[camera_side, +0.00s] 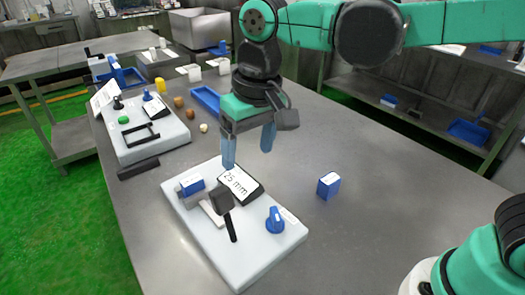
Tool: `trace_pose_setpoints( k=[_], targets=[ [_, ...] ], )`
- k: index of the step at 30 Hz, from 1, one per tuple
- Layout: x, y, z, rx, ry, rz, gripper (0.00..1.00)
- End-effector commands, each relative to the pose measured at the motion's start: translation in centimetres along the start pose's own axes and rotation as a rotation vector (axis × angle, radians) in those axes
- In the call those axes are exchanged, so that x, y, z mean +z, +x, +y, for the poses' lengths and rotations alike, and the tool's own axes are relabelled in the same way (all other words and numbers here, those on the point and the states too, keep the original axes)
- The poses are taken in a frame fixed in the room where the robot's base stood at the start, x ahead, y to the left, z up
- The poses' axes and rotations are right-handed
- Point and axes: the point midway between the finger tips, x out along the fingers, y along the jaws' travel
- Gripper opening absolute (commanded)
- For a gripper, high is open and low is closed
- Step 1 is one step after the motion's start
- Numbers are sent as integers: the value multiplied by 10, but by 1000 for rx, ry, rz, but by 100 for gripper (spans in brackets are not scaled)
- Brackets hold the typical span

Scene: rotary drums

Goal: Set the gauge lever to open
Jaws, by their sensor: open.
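A white panel (198,222) in the front middle carries a black-framed display reading "25 mm" (237,184), which looks like the gauge. A black lever (232,228) with a dark block at its upper end stands out from the panel, in front of a pale flat bar (212,214). Which part is the gauge lever is not labelled legibly. A blue knob (275,221) with a white label sits at the panel's right side. My gripper (248,152) is open and empty, with its blue fingers pointing down above the panel's far edge, near the display. It appears apart from the lever.
A blue block (191,185) sits on the panel's left part. A loose blue box (328,186) stands on the table to the right. A second white panel (165,150) with a green button and black handle lies behind left. The table's right side is mostly clear.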

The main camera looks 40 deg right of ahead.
Motion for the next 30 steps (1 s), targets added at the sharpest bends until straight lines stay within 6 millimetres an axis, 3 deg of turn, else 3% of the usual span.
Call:
trace_pose_setpoints(
  k=[3, 8, 21, 30],
  targets=[
    [-3, 6, -31, 26, -14, -80, 74],
    [-2, 12, -50, 50, -16, -131, 74],
    [5, 59, -49, 53, -15, -136, 74],
    [6, 67, -48, 52, -15, -136, 74]
  ],
)
